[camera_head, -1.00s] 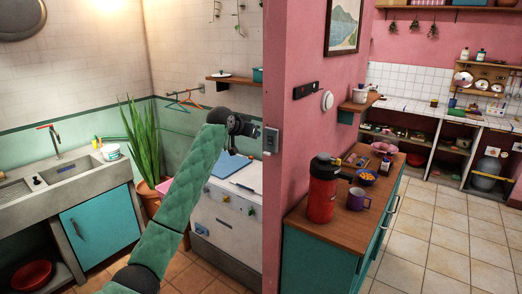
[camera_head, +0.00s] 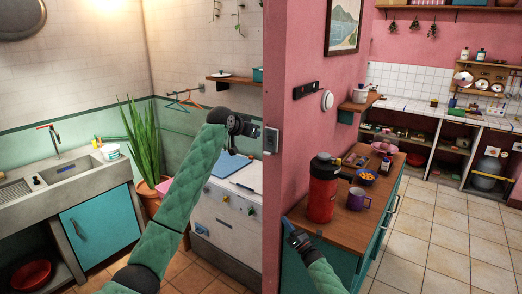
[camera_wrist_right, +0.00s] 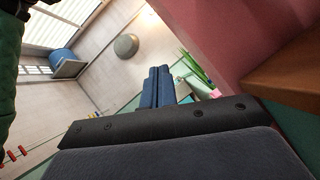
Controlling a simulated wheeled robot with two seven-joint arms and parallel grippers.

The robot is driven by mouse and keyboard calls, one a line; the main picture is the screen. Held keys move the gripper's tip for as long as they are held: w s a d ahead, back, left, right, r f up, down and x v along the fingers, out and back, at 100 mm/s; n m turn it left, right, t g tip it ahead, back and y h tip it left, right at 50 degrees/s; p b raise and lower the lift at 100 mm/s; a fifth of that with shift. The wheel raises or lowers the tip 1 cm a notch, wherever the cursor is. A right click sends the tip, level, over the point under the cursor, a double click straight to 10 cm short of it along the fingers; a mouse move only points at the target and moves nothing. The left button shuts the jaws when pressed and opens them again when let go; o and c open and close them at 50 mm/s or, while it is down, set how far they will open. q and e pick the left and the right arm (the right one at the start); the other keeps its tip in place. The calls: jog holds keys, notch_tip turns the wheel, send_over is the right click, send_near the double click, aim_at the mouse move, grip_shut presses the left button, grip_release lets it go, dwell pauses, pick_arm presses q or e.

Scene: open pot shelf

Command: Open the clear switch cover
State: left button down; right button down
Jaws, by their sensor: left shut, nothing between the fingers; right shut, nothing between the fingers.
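The switch with its clear cover (camera_head: 270,140) is a small pale grey box on the narrow end face of the dividing wall in the head view. Its details are too small to tell whether the cover is raised. My left gripper (camera_head: 257,131) is shut and empty, just left of the box; I cannot tell whether it touches it. My right gripper (camera_head: 288,225) is shut and empty, low in front of the pink wall, left of the red flask. Its closed blue fingers also show in the right wrist view (camera_wrist_right: 158,88). The switch is not visible there.
A wooden-topped teal cabinet (camera_head: 334,229) stands beside my right arm, carrying a red flask (camera_head: 321,192), a purple mug (camera_head: 358,199) and a bowl of orange food (camera_head: 367,177). A white appliance (camera_head: 227,215) stands below my left arm. The tiled floor (camera_head: 435,245) at right is clear.

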aim_at(268, 142)
jog(key=w+a+r+n+g+y, duration=0.1)
jog(key=a+r+n+g+y, duration=0.2)
jog(key=r+n, duration=0.3)
jog(key=w+a+r+n+g+y, duration=0.1)
jog(key=a+r+n+g+y, duration=0.2)
jog(key=r, duration=1.2)
jog(key=w+a+r+n+g+y, duration=0.2)
jog(key=a+r+n+g+y, duration=0.1)
jog(key=r+n, duration=0.5)
jog(key=shift+a+r+n+g+y, duration=0.35)
jog(key=shift+a+r, duration=0.5)
jog(key=shift+r, duration=0.75)
pick_arm(q)
jog(key=c, duration=1.1)
grip_release()
jog(key=shift+a, duration=0.1)
